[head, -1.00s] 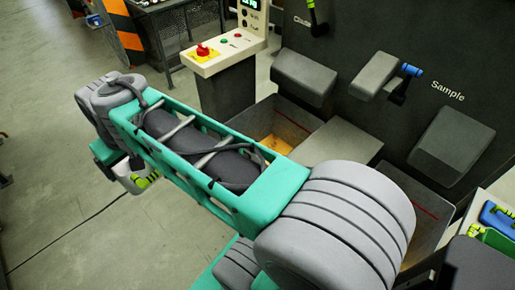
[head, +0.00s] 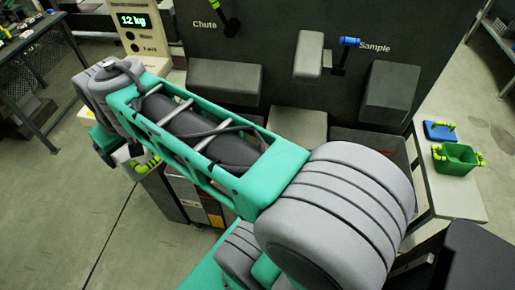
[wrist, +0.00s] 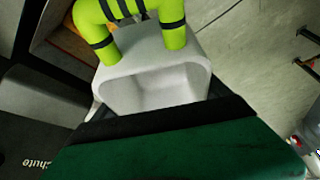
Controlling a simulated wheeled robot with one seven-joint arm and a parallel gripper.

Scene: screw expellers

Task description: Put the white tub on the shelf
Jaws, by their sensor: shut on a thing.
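The white tub (wrist: 150,88) is held at my gripper and fills the middle of the wrist view, its open hollow facing the camera. It has a lime-green handle (wrist: 128,12) with black bands. In the head view only a small pale part of the tub (head: 122,154) and its lime handle (head: 148,164) show under the end of my arm. My gripper (head: 108,142) is shut on the tub; its fingertips are mostly hidden. I cannot tell for sure which surface is the shelf; a rack (head: 494,28) shows at the upper right edge.
A dark machine panel marked Chute and Sample (head: 285,25) stands ahead with hoods and bins below. A readout (head: 133,20) says 12 kg. A pale bench (head: 447,203) at right holds a green tub (head: 455,160) and a blue item (head: 441,131). Floor is open at left.

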